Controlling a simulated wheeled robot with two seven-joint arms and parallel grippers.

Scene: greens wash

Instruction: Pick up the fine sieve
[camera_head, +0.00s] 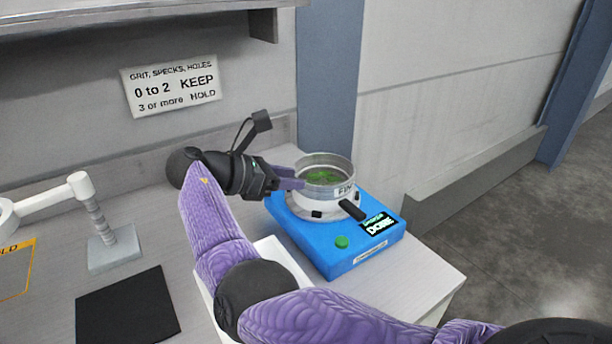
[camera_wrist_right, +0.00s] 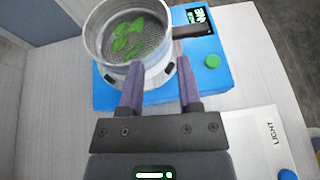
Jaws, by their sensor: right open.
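The fine sieve (camera_head: 325,178) is a round metal sieve with a dark handle (camera_head: 352,210) and green leaves inside. It sits on a blue machine (camera_head: 335,250) whose small screen reads "DONE". My right gripper (camera_head: 291,177) is open at the sieve's left side in the head view. In the right wrist view the two purple fingers (camera_wrist_right: 160,88) point at the sieve's near wall (camera_wrist_right: 118,72); one fingertip overlaps the wall, and I cannot tell whether it touches. The handle (camera_wrist_right: 192,30) lies to the right there. My left gripper is out of view.
A sign (camera_head: 172,86) hangs on the wall under a shelf. A white lamp stand (camera_head: 112,245) and a black mat (camera_head: 127,308) are at the left. A white panel (camera_wrist_right: 255,145) marked "LIGHT" lies beside the blue machine. The table's right edge is close to the machine.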

